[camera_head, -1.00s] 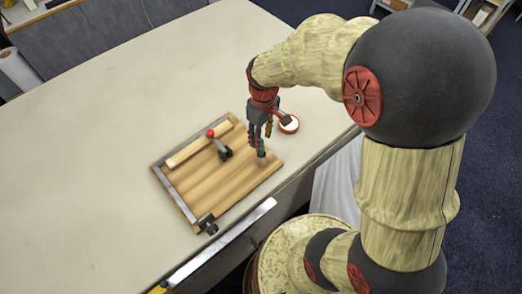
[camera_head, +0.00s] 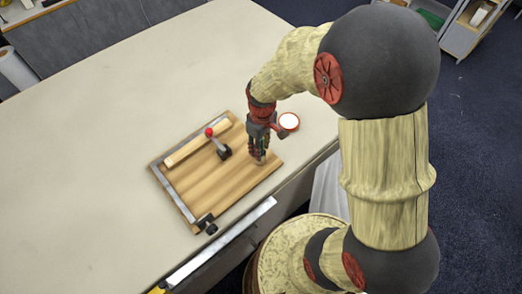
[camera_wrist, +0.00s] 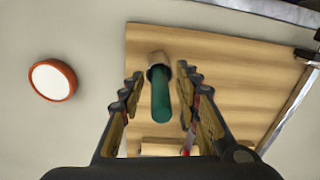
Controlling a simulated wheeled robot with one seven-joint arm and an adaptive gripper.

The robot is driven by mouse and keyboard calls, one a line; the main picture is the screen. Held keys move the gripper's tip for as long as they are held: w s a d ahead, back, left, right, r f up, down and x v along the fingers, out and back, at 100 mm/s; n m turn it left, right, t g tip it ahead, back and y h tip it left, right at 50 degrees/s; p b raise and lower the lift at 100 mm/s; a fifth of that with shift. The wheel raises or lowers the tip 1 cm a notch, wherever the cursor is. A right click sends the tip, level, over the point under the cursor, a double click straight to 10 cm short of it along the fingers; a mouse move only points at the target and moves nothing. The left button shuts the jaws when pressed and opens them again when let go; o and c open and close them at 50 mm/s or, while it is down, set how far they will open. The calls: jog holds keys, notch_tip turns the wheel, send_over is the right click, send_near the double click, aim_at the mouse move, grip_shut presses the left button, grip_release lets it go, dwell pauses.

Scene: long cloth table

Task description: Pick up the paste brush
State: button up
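The paste brush (camera_wrist: 161,96) has a green handle and a pale tan end. In the wrist view it shows between my gripper's fingers (camera_wrist: 159,78), with space on both sides. My gripper is open and nothing is clasped. In the head view my gripper (camera_head: 259,150) points down over the near right part of the wooden board (camera_head: 215,190). The brush is mostly hidden behind the fingers there; whether they touch it I cannot tell.
A round red-rimmed dish with white contents (camera_head: 289,121) stands on the table just beyond the board. A toggle clamp with a red knob (camera_head: 218,143) and a wooden strip (camera_head: 197,144) are on the board. The table (camera_head: 100,120) is clear to the left.

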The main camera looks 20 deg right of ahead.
grip_shut()
jog(key=shift+r, duration=0.1)
dwell(0.3)
notch_tip(320, 180, up, 10)
jog(key=shift+f+p, duration=0.1)
jog(key=shift+p, duration=0.7)
